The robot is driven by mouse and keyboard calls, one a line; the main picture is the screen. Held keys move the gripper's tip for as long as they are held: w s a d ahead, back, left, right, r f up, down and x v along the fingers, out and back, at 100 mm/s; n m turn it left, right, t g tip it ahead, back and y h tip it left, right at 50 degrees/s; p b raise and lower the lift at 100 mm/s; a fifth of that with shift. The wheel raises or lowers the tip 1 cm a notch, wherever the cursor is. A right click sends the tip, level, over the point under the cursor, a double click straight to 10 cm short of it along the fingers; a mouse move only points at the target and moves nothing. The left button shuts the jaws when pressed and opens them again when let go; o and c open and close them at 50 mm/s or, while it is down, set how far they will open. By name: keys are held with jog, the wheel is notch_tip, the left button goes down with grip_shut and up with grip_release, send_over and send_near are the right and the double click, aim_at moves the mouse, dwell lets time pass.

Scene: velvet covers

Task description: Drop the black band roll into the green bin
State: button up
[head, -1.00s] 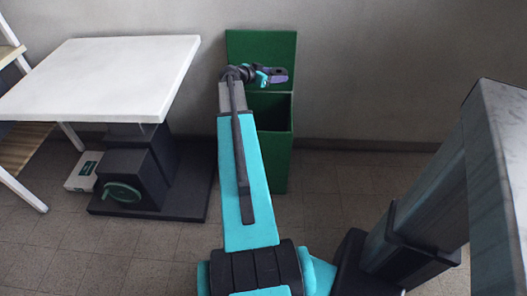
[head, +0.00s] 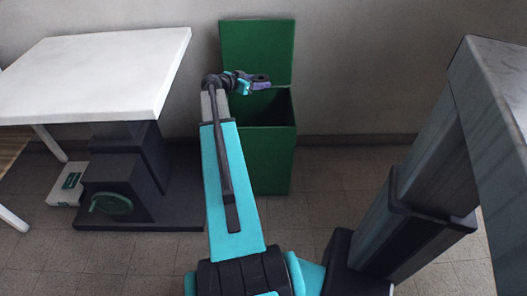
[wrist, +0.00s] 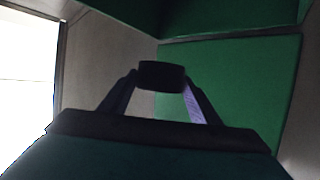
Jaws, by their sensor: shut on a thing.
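The green bin (head: 258,160) stands against the wall with its lid (head: 257,50) raised upright behind the opening. My gripper (head: 262,80) is over the bin's opening, in front of the lid, at the end of my outstretched arm. In the wrist view my gripper (wrist: 160,84) is shut on the black band roll (wrist: 161,75), which shows as a dark rounded block between the two fingertips. Green bin surfaces (wrist: 235,95) fill the right of the wrist view. In the head view the roll is small and hard to make out.
A white box (head: 68,184) lies on the floor by the pedestal. The floor right of the bin is clear up to a dark column.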

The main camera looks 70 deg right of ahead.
jog(key=shift+s+d, duration=0.1)
jog(key=shift+s, duration=0.1)
jog(key=shift+f, duration=0.1)
jog(key=shift+f, duration=0.2)
jog(key=shift+s+f, duration=0.1)
jog(key=shift+f, duration=2.55)
jog(key=o, duration=1.1)
jog(key=shift+o, duration=0.2)
